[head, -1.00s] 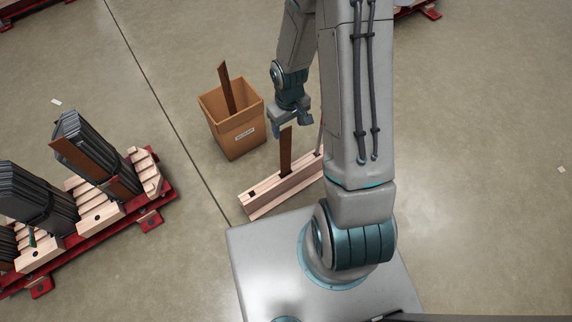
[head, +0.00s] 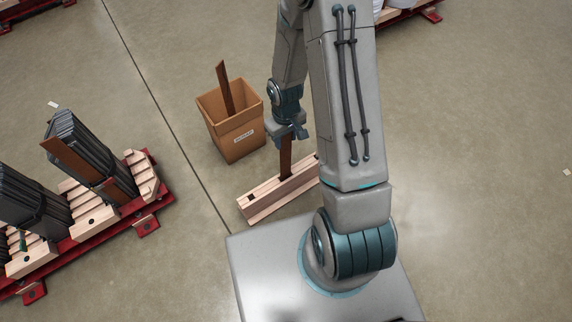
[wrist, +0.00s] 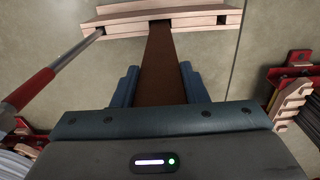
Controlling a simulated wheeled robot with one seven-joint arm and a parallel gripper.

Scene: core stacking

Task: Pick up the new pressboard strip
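The brown pressboard strip (head: 286,158) stands upright in a slot of the pale wooden block (head: 262,201). My gripper (head: 288,136) is at the strip's upper end, pointing down. In the wrist view the strip (wrist: 160,65) runs from the block (wrist: 200,17) up between the two blue fingers of my gripper (wrist: 159,78). One finger is on each side of the strip, with narrow gaps showing near the fingertips. The strip's top end is hidden by the gripper body.
A cardboard box (head: 232,130) holding another brown strip (head: 225,88) stands behind the block. A red-and-grey rod (wrist: 50,74) rises from the block beside the strip. A red rack (head: 120,226) with dark laminated stacks stands at left. Floor at right is clear.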

